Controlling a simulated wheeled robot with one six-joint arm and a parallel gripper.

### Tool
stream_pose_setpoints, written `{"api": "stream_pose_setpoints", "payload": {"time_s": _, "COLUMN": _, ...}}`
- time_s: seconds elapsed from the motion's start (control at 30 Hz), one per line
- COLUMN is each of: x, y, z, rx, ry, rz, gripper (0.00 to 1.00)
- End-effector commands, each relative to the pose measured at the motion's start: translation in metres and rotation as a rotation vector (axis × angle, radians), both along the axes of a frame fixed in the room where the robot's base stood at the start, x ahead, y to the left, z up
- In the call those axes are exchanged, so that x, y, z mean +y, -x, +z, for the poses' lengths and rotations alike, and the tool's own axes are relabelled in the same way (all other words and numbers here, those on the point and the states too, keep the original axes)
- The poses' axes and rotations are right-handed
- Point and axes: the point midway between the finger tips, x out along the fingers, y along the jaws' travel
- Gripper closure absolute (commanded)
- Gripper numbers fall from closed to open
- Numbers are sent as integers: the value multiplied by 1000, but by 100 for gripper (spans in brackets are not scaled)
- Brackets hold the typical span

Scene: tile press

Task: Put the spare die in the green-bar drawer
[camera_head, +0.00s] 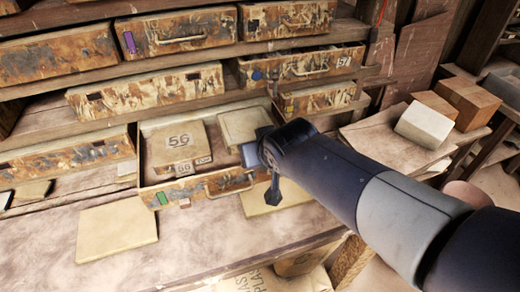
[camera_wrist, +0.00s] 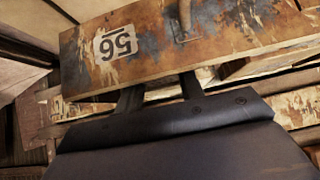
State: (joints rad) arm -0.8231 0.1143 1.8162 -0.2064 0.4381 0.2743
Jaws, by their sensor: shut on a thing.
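The green-bar drawer (camera_head: 203,188) stands pulled out in the head view, with a green bar at the left of its rusty front. Its front, with an upside-down 56 label and handle, fills the wrist view's upper part (camera_wrist: 235,35). A tan block marked 56 (camera_head: 178,137) lies inside at the left. A pale flat slab, which I take as the spare die (camera_head: 242,122), is at the drawer's right. My gripper (camera_head: 246,152) is at its near edge and appears shut on it; the fingers (camera_wrist: 162,92) pass behind the drawer front, hiding the contact.
Several rusty drawers surround it; the one marked 57 (camera_head: 325,64) juts out above right. A flat tan tile (camera_head: 117,237) lies on the bench at the front left, and another (camera_head: 262,205) lies below the drawer.

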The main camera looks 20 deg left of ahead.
Motion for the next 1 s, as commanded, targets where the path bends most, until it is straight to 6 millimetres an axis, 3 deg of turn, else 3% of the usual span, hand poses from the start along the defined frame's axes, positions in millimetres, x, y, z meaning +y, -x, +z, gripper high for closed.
{"api": "stream_pose_setpoints", "payload": {"time_s": 0.13, "x": 1, "y": -1, "z": -2, "rx": -3, "ry": -4, "rz": 1, "gripper": 100}}
{"api": "stream_pose_setpoints", "payload": {"time_s": 0.17, "x": 1, "y": -1, "z": -1, "rx": -4, "ry": -4, "rz": 1, "gripper": 62}}
{"api": "stream_pose_setpoints", "payload": {"time_s": 0.43, "x": 0, "y": 0, "z": -2, "rx": -2, "ry": -1, "rz": 0, "gripper": 40}}
{"api": "stream_pose_setpoints", "payload": {"time_s": 0.77, "x": -1, "y": 2, "z": -2, "rx": 2, "ry": 1, "rz": 0, "gripper": 38}}
{"api": "stream_pose_setpoints", "payload": {"time_s": 1.0, "x": -13, "y": 16, "z": 19, "rx": -3, "ry": -4, "rz": 1, "gripper": 38}}
